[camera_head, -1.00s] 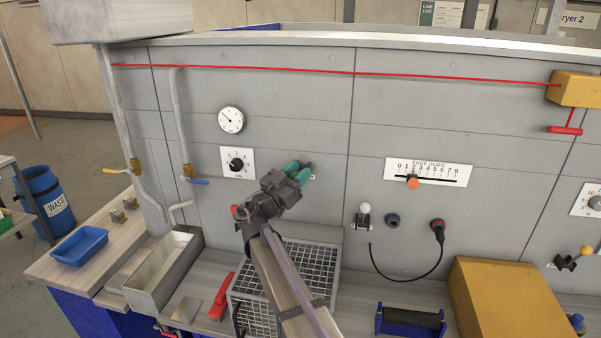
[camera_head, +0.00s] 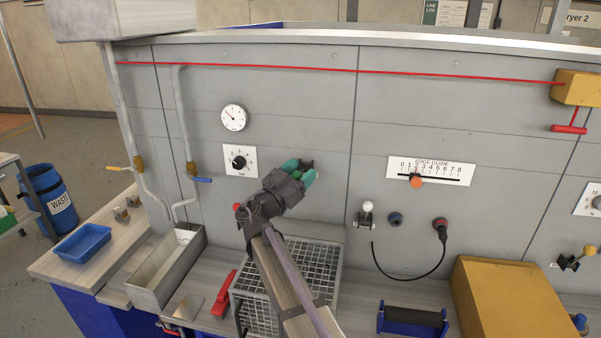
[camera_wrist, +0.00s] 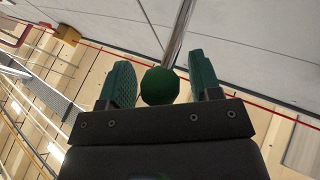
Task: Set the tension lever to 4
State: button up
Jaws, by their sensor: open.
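In the wrist view, a dark green ball knob (camera_wrist: 160,86) on a shiny metal rod (camera_wrist: 178,32) stands between the two green fingers of my gripper (camera_wrist: 162,85). The gripper is open, with a narrow gap showing on each side of the knob. In the head view, my gripper (camera_head: 300,172) is up close to the grey machine panel, right of the round dial plate. It hides most of what is behind it there, so the lever's scale and setting cannot be read. I cannot tell from the pictures whether this knob belongs to the tension lever.
A black rotary knob (camera_head: 239,162) and a gauge (camera_head: 233,117) are left of my gripper. The edge guide slider (camera_head: 416,181) and a white-knobbed lever (camera_head: 366,208) are to its right. A wire basket (camera_head: 318,262) stands below. A red cord (camera_head: 440,73) runs along the panel top.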

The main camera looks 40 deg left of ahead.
jog(key=b+v, duration=0.3)
jog(key=v, duration=0.7)
jog(key=shift+s+b, duration=0.3)
jog(key=shift+s, duration=0.05)
jog(key=shift+f, duration=0.1)
